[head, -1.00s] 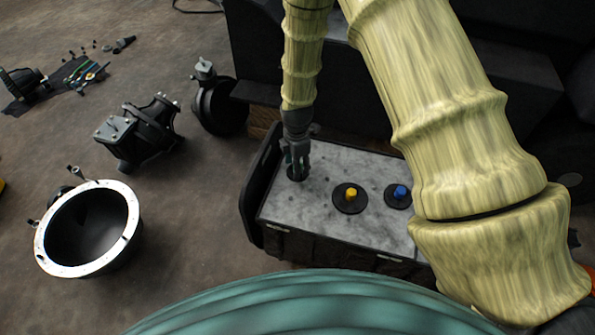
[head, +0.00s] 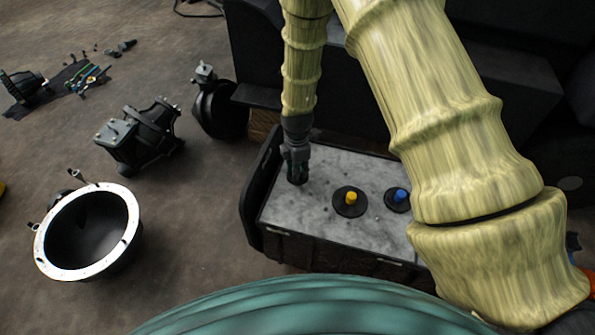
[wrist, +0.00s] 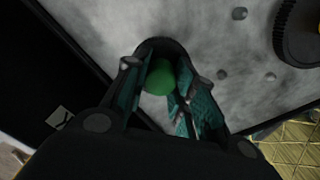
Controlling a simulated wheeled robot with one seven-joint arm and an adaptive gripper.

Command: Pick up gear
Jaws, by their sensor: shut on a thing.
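A dark gear (head: 297,182) with a green knob is at the left part of the grey-topped box (head: 325,163). My gripper (head: 297,168) points down over it, shut on its knob. In the wrist view the green knob (wrist: 160,78) sits between the fingers of my gripper (wrist: 160,88), and a dark rim of the gear (wrist: 160,44) shows behind. Whether the gear touches the box top cannot be told. A gear with a yellow knob (head: 350,206) and a gear with a blue knob (head: 397,200) lie to the right on the box top.
A black upright panel (head: 254,200) borders the box's left side. A dark forklift body (head: 410,75) stands behind. On the floor at left are a round white-rimmed housing (head: 127,205), a dark casting (head: 135,140) and a caster wheel (head: 220,108). Tools (head: 85,78) lie farther back.

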